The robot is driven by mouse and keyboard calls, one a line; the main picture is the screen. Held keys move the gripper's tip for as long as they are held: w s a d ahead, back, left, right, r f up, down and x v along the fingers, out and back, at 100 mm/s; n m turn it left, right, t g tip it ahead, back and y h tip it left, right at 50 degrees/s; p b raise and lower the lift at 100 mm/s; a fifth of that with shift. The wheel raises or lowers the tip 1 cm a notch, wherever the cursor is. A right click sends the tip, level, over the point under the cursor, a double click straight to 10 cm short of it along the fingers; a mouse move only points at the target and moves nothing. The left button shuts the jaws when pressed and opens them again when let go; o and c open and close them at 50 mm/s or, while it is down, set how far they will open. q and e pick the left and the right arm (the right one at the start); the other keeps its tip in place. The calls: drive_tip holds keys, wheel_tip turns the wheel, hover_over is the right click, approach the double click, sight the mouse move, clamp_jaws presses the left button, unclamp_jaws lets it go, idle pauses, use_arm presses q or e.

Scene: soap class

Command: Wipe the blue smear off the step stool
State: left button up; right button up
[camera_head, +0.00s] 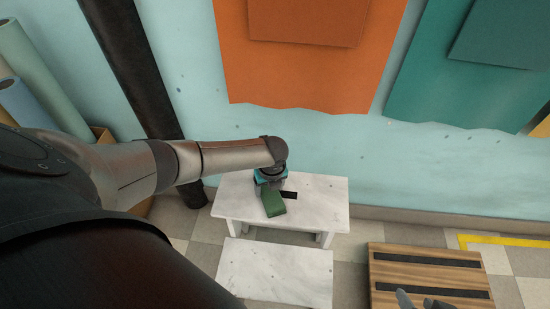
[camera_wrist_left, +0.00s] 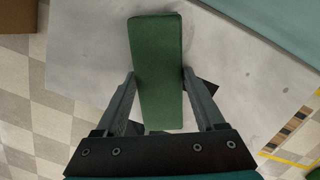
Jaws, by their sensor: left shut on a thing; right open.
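The step stool (camera_head: 320,192) is white and marbled, with a higher top and a lower step (camera_head: 275,270). My left gripper (camera_head: 271,190) is over its top, shut on a green block (camera_head: 273,203). The left wrist view shows the block (camera_wrist_left: 158,70) between both fingers (camera_wrist_left: 158,85), above or against the pale surface; I cannot tell if it touches. I see no blue smear in either view; the block and gripper hide part of the top. My right gripper (camera_head: 420,300) is open and empty at the bottom edge, partly cut off.
A dark patch (camera_head: 289,195) shows beside the block on the stool top. A wooden platform (camera_head: 425,262) with black strips stands at the right, under my right gripper. A wall with orange and teal sheets is behind. A dark pipe (camera_head: 130,60) and rolls stand at the left.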

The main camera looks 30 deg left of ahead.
sight(294, 196)
use_arm(q)
drive_tip(key=shift+w+d+r, duration=0.1)
drive_tip(key=shift+w+d, duration=0.2)
drive_tip(key=shift+d, duration=0.3)
drive_tip(key=shift+w+d+r, duration=0.1)
drive_tip(key=shift+w+d, duration=0.2)
drive_tip(key=shift+d, duration=0.3)
drive_tip(key=shift+w+d, duration=0.3)
drive_tip(key=shift+d, duration=0.3)
drive_tip(key=shift+w+d+f+b, duration=0.1)
drive_tip(key=shift+w+d+b, duration=0.3)
drive_tip(key=shift+d, duration=0.4)
drive_tip(key=shift+w+d+f+b, duration=0.1)
drive_tip(key=shift+w+d+b, duration=0.25)
drive_tip(key=shift+d, duration=0.45)
drive_tip(key=shift+r, duration=0.1)
wheel_tip(294, 196, up, 6)
drive_tip(key=p, duration=0.6)
drive_tip(key=shift+p, duration=0.3)
wheel_tip(294, 196, up, 3)
drive_tip(key=p, duration=0.3)
